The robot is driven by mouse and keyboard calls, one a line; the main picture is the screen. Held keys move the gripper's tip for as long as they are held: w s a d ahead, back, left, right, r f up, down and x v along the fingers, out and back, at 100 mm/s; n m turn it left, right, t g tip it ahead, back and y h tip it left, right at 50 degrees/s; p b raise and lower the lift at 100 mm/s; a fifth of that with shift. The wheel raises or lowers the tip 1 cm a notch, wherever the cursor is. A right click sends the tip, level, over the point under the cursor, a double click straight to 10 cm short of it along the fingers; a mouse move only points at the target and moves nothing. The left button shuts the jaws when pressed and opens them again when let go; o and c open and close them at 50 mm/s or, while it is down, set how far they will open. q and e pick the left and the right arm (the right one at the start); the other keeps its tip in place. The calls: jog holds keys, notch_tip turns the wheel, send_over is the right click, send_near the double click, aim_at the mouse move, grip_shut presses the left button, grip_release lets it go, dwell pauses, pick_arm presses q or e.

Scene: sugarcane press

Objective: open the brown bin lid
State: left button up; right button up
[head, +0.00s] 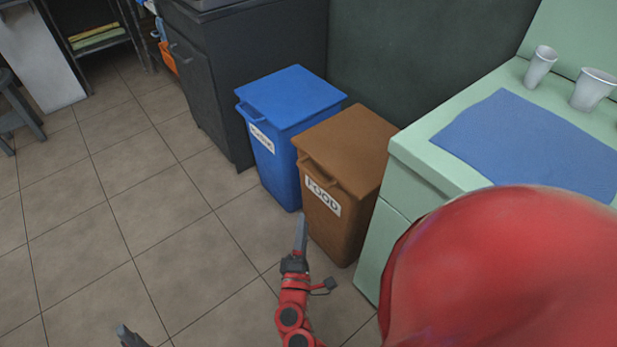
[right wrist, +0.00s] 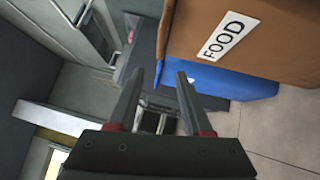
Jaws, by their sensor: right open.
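The brown bin (head: 335,225) stands on the floor with a white FOOD label (head: 323,197) on its front. Its brown lid (head: 350,145) lies flat and shut on top, with a handle (head: 318,176) at the front edge. My right gripper (head: 301,222) is in front of the bin, lower than the lid handle and apart from it. In the right wrist view its two fingers (right wrist: 157,85) are spread with nothing between them, and the brown bin (right wrist: 285,45) shows at upper right. Only a fingertip of my left gripper (head: 128,336) shows at the bottom edge.
A blue bin (head: 283,160) with its lid shut stands left of the brown one. A dark cabinet (head: 235,95) is behind it. A green counter (head: 405,170) with a blue mat and cups adjoins the brown bin's right side. Tiled floor (head: 130,210) at left is clear.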

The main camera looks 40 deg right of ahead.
aim_at(308, 172)
jog(key=x, duration=1.6)
jog(key=shift+w+d+b, duration=0.2)
jog(key=shift+w+b, duration=0.1)
jog(key=shift+b, duration=0.1)
jog(key=shift+f, duration=0.1)
grip_shut()
dwell(0.3)
